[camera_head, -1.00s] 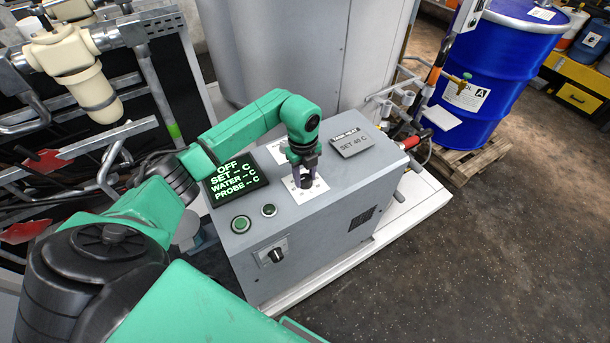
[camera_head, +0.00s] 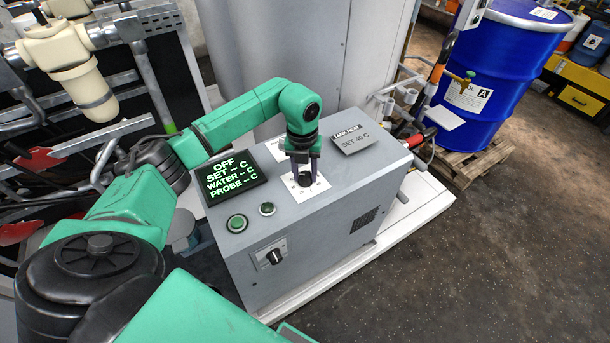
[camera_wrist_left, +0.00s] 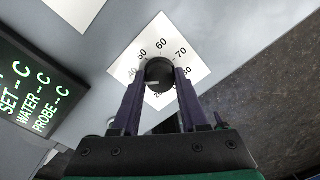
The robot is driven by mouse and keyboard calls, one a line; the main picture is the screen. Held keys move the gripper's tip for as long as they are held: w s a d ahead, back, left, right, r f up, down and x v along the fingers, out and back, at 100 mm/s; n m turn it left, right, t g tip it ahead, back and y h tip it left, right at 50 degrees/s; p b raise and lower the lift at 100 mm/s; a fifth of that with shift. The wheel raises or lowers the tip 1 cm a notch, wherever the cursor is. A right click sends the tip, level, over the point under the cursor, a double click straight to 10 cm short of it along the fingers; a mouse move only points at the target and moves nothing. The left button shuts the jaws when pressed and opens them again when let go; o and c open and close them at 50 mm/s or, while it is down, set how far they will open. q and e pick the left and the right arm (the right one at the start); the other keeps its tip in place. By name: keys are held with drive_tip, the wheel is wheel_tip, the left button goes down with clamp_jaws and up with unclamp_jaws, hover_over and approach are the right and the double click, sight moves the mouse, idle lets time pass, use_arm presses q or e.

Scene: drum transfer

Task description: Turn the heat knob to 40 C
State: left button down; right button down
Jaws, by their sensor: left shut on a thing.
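The heat knob (camera_head: 305,179) is a small round black knob on a white dial plate on top of the grey heater box. In the left wrist view the knob (camera_wrist_left: 159,73) sits between my left gripper's two dark purple fingers, which are shut on it. My left gripper (camera_head: 303,173) comes down on it from above. The dial plate (camera_wrist_left: 197,70) shows 40, 50, 60, 70 and 80 around the knob; lower numbers are partly hidden by the fingers. A light mark on the knob points left, near or below 40; the exact reading is unclear. My right gripper is out of view.
The display (camera_head: 233,175) reads OFF, with dashes for set, water and probe. Green and dark buttons (camera_head: 237,223) and a front switch (camera_head: 273,256) are nearby. A blue drum (camera_head: 495,75) stands at right.

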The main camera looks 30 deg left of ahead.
sight(303, 175)
use_arm(q)
drive_tip(key=shift+m, duration=0.5)
drive_tip(key=shift+r, duration=0.1)
drive_tip(key=shift+c, duration=2.2)
unclamp_jaws()
wheel_tip(303, 175, up, 15)
drive_tip(key=b, duration=0.2)
drive_tip(key=shift+a+f, duration=0.2)
drive_tip(key=shift+a, duration=0.1)
drive_tip(key=shift+s, duration=0.1)
